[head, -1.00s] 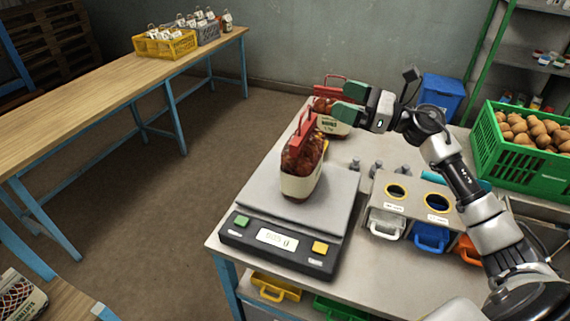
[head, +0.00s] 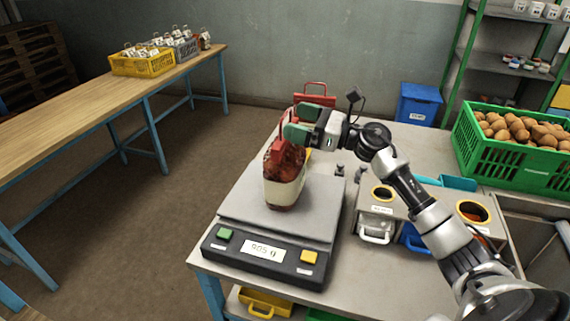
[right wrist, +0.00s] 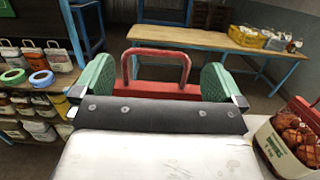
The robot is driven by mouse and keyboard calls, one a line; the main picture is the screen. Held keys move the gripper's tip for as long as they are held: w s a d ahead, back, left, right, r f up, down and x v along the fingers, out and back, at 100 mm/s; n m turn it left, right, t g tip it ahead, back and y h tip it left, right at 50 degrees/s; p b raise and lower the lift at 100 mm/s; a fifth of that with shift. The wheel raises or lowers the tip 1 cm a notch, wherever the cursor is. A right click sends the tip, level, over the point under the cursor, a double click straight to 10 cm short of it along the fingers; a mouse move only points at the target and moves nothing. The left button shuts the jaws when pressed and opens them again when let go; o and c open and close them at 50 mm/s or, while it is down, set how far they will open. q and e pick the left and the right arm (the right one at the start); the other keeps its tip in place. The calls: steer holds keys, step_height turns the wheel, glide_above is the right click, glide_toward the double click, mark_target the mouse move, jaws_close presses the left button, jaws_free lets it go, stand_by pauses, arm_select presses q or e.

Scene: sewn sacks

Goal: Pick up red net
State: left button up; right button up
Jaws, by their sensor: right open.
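The red net (head: 284,168), a netted sack with a cream label band and a red top with a handle, stands upright on the scale (head: 280,220). My right gripper (head: 302,122) is open at its red top, with green fingers coming in from the right. In the right wrist view, the red handle (right wrist: 157,54) shows between the two spread green fingers (right wrist: 155,80); contact cannot be told. A second similar net with a red handle (head: 316,88) stands behind, mostly hidden by the gripper; it also shows in the right wrist view (right wrist: 296,135). My left gripper is not in view.
A green crate of potatoes (head: 545,160) stands at the right. A box with round openings (head: 384,193) and coloured bins is right of the scale. A blue bin (head: 418,104) is behind the bench. A long wooden table (head: 100,98) with crates is at the left.

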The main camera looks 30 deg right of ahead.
steer(key=shift+w+a+r+p, duration=0.2)
steer(key=shift+a+r+p, duration=0.05)
steer(key=shift+p, duration=0.1)
steer(key=p+x, duration=0.3)
steer(key=x, duration=0.1)
steer(key=shift+a+r, duration=0.1)
steer(key=shift+a, duration=0.1)
steer(key=shift+w+a, duration=0.15)
